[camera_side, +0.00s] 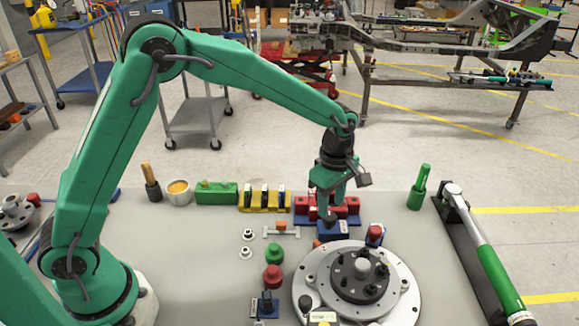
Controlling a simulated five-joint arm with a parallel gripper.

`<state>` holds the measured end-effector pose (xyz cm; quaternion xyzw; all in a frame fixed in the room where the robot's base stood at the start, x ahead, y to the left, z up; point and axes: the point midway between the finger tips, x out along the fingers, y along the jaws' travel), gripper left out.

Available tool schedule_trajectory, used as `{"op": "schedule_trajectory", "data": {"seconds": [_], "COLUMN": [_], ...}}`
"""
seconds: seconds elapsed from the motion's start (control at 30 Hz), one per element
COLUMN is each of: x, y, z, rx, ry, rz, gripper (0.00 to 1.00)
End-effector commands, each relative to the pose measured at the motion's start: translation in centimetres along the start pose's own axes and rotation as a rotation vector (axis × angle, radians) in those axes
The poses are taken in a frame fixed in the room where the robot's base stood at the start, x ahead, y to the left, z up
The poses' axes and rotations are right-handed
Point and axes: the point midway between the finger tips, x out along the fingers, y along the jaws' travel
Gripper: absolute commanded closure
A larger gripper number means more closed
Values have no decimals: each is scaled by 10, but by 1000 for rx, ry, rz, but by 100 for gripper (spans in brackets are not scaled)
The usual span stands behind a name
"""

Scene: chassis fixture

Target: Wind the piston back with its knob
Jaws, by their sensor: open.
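My gripper (330,216) points down over a red fixture (352,204) on a dark blue base, at the back of the work table. The fingers are open and partly cover the red fixture. A dark blue block (332,232) sits just in front of the fingertips. I cannot clearly make out the piston or its knob; the fingers and the fixture may hide them. I cannot tell whether the fingers touch anything.
A round grey hub plate (405,285) lies in front of the fixture. Green (274,253) and red (273,275) knobs stand to its left. A yellow rack (264,208) is left of my gripper. A green-handled torque wrench (492,255) lies at the right. Bare table (190,270) is at the left.

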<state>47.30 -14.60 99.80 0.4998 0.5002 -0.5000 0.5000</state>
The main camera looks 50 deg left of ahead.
Motion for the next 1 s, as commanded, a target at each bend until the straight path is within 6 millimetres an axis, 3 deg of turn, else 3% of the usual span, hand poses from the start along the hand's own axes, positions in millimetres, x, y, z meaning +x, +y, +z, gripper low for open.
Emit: {"op": "schedule_trajectory", "data": {"seconds": [0.3, 0.7, 0.73, 0.9, 1.0], "x": [35, 41, 41, 41, 41], "y": [0, 0, 0, 0, 0], "z": [0, 0, 0, 0, 0], "rx": [0, 0, 0, 0, 1], "ry": [0, 0, 0, 0, 0], "rz": [-1, 0, 0, 0, 0], "gripper": [59, 59, 61, 91, 91]}}
